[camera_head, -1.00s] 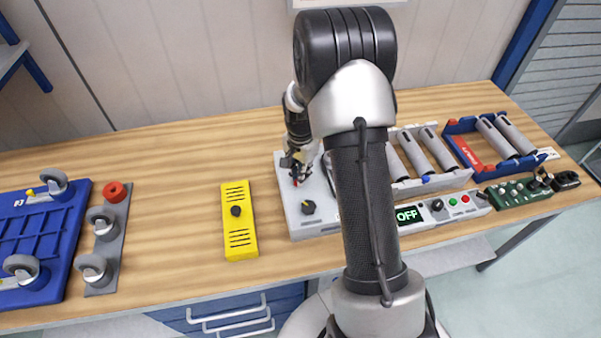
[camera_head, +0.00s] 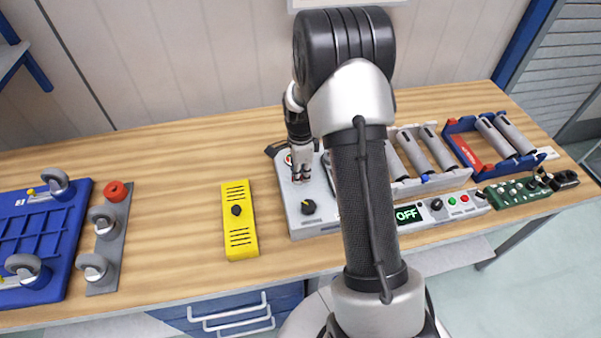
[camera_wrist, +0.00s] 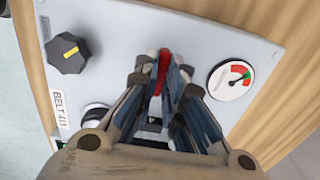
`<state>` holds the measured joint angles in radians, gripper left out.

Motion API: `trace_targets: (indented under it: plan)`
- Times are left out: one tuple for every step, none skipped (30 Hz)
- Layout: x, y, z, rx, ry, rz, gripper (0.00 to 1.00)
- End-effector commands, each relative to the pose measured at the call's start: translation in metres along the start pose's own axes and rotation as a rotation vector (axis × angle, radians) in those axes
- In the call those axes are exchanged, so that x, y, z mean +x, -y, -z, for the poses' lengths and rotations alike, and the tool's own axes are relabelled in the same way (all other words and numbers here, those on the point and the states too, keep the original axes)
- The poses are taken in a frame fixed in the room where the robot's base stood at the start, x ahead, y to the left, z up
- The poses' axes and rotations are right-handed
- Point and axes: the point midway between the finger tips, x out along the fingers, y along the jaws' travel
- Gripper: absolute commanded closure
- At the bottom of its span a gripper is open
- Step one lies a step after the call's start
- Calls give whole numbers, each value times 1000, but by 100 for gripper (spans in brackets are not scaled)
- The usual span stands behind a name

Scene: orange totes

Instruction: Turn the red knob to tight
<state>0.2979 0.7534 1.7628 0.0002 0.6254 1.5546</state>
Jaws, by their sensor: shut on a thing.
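The red knob (camera_wrist: 162,72) stands on a grey panel (camera_wrist: 115,28) and shows as a narrow red bar between my fingers in the wrist view. My gripper (camera_wrist: 160,80) is shut on it, and the fingers hide most of its lower part. In the head view my gripper (camera_head: 302,178) reaches down onto the grey panel (camera_head: 325,228). A round gauge (camera_wrist: 231,80) with a red and green scale sits right of the knob in the wrist view. The label "BELT 411" (camera_wrist: 60,122) is at the left. Any tight marking is not readable.
A black dial (camera_wrist: 68,52) with a yellow mark is on the same panel, also in the head view (camera_head: 308,207). A yellow box (camera_head: 239,220) lies left of the panel. A roller tray (camera_head: 430,181) and an "OFF" display unit (camera_head: 437,210) stand right. Wood between the yellow box and caster plate (camera_head: 106,250) is clear.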

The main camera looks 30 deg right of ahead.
Motion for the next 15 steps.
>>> trace_targets:
  plan:
    - [0, 0, 0, 6, 0, 1, 100]
    - [0, 0, 0, 8, 0, 1, 100]
    - [0, 0, 0, 11, 0, 1, 100]
    - [0, 0, 0, 13, 0, 1, 100]
    - [0, 0, 0, 14, 0, 1, 100]
    - [0, 0, 0, 16, 0, 1, 100]
    - [0, 0, 0, 16, 0, 1, 100]
    - [0, 0, 0, 16, 0, 1, 100]
    - [0, 0, 0, 17, 0, 1, 100]
    - [0, 0, 0, 17, 0, 1, 100]
    - [0, 0, 0, 17, 0, 1, 100]
    - [0, 0, 0, 17, 0, 1, 100]
    - [0, 0, 0, 17, 0, 1, 100]
    - [0, 0, 0, 17, 0, 1, 100]
    - [0, 0, 0, 17, 0, 1, 89]
